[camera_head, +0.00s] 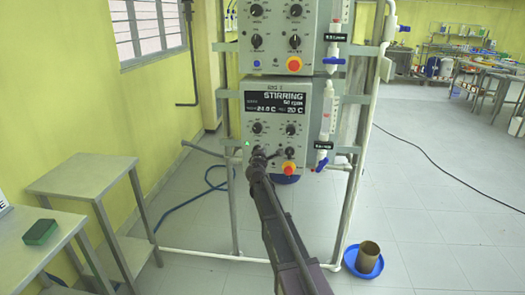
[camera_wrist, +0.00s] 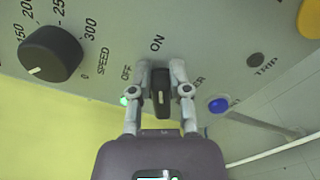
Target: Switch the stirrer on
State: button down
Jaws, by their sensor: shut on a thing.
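The lower control box (camera_head: 295,112) on the rack has a dark display (camera_head: 276,102) reading "STIRRING", with a small rpm figure that is hard to read. My gripper (camera_head: 258,157) is at the box's lower left. In the wrist view my gripper (camera_wrist: 160,72) is shut on a black rotary switch (camera_wrist: 161,96), one finger on each side. The labels OFF and ON stand left of and above the switch, and its white mark runs upright in the picture. A green lamp (camera_wrist: 124,100) beside it is lit and also shows in the head view (camera_head: 248,143). My gripper partly hides the switch's name.
A speed knob (camera_wrist: 50,53) and a blue button (camera_wrist: 218,105) flank the switch. A red-and-yellow stop button (camera_head: 289,168) sits lower right of my gripper. A second control box (camera_head: 275,35) is above. Metal tables (camera_head: 85,172) stand left; a blue dish (camera_head: 363,263) lies on the floor.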

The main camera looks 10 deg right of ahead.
jog(key=c, duration=0.6)
grip_release()
jog(key=v, duration=1.2)
